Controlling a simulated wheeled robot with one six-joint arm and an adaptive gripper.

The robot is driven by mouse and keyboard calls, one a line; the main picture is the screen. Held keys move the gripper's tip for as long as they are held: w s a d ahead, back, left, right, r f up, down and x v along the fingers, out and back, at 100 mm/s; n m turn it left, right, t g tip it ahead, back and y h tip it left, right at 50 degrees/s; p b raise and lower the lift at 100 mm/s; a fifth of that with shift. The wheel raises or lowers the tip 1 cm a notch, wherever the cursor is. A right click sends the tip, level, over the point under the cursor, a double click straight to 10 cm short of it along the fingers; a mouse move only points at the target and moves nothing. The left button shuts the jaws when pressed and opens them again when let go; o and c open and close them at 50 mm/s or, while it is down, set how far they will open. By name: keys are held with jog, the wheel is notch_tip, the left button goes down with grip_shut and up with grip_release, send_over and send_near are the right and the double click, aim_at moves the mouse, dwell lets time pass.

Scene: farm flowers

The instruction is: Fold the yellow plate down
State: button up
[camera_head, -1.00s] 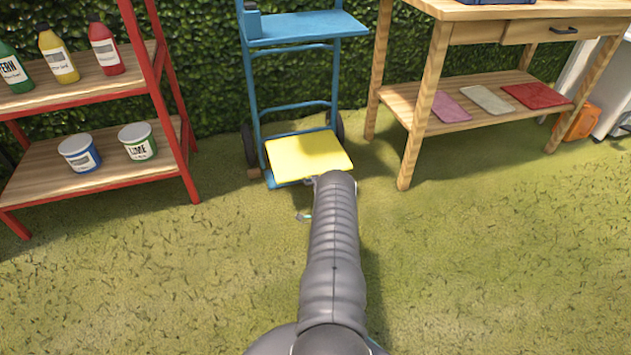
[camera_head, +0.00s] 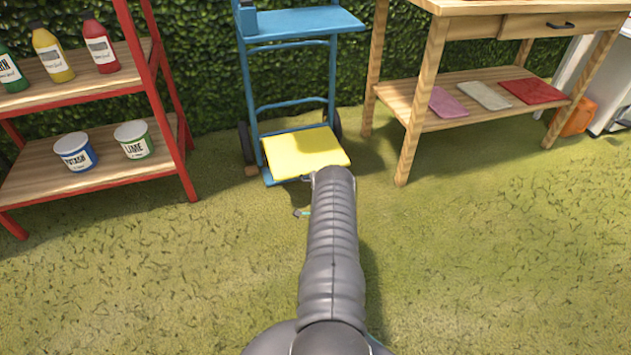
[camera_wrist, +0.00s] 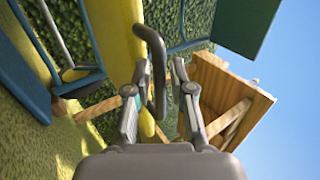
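The yellow plate (camera_head: 303,152) is at the lower front of the blue hand truck (camera_head: 290,105) and slopes or lies nearly flat; its exact angle is unclear. In the wrist view the plate (camera_wrist: 115,35) shows as a yellow band at upper left, with a dark curved handle (camera_wrist: 153,45) beside it. My gripper (camera_wrist: 161,68) is open, with a finger on each side of the handle. A gap shows between the handle and the right finger; contact with the left finger is unclear. In the head view my arm hides most of the gripper.
A red-framed shelf (camera_head: 158,95) with bottles and tubs stands left of the hand truck. A wooden workbench (camera_head: 412,130) stands to the right, with several flat packets on its lower shelf. A hedge (camera_head: 205,70) is behind. The grass in front is open.

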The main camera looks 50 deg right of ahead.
notch_tip(320, 180, up, 9)
jog(key=shift+r, duration=0.15)
dwell(0.4)
